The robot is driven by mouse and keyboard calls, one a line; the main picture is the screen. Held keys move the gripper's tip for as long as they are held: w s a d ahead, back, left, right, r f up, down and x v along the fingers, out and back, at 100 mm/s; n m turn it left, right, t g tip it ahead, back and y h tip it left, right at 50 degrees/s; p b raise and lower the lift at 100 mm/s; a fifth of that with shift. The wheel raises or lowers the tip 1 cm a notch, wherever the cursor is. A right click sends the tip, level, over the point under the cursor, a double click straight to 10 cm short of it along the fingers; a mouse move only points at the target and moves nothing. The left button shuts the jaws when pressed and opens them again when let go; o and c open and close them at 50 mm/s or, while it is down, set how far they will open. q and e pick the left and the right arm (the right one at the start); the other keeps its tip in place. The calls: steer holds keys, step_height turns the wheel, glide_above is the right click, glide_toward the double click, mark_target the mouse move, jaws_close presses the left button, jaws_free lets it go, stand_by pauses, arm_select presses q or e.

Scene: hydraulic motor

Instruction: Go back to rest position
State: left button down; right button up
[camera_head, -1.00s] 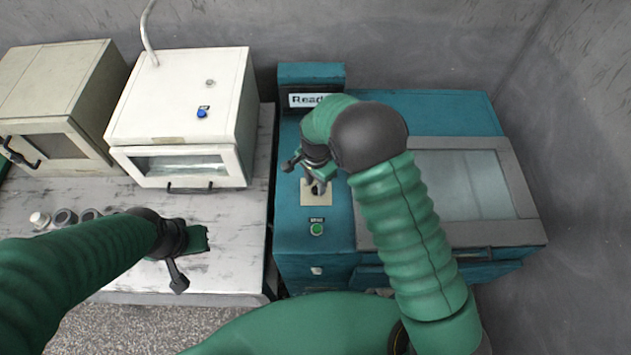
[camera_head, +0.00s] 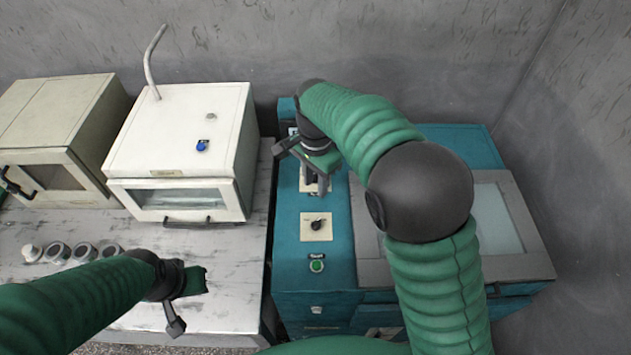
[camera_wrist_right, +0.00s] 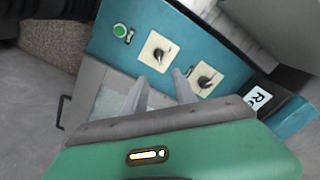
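My right gripper (camera_head: 318,187) is raised over the left control strip of the teal machine (camera_head: 450,145). In the right wrist view its two fingers (camera_wrist_right: 158,78) are apart with nothing between them. In the head view it covers part of the upper knob plate. The lower dark knob (camera_head: 317,226) on its beige plate is uncovered. Both knobs, lower (camera_wrist_right: 158,54) and upper (camera_wrist_right: 205,82), show in the right wrist view. My left gripper (camera_head: 188,305) is over the marble-topped bench at the left; its finger gap is not clear.
A green button (camera_head: 317,266) is below the knobs. A white oven-like box (camera_head: 180,130) and a beige box (camera_head: 50,115) stand on the bench (camera_head: 230,270). Several small round metal parts (camera_head: 55,252) are near my left forearm. Grey walls are behind and at the right.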

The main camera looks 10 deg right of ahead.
stand_by(0.3)
steer(key=s+d+f+n+t, duration=0.1)
steer(key=s+d+f+n, duration=0.1)
steer(key=s, duration=0.4)
steer(key=s+d+f+n+b, duration=0.1)
steer(key=s+d+f+n, duration=0.2)
steer(key=s+d+n, duration=0.1)
steer(key=s+d+f+n+t+b, duration=0.1)
steer(key=s+d+f+n, duration=0.1)
steer(key=s+n, duration=0.3)
steer(key=s+f, duration=0.1)
steer(key=s, duration=0.1)
steer(key=shift+s+d+t, duration=0.3)
steer(key=shift+d, duration=0.1)
steer(key=shift+s+d, duration=0.1)
steer(key=shift+s, duration=0.05)
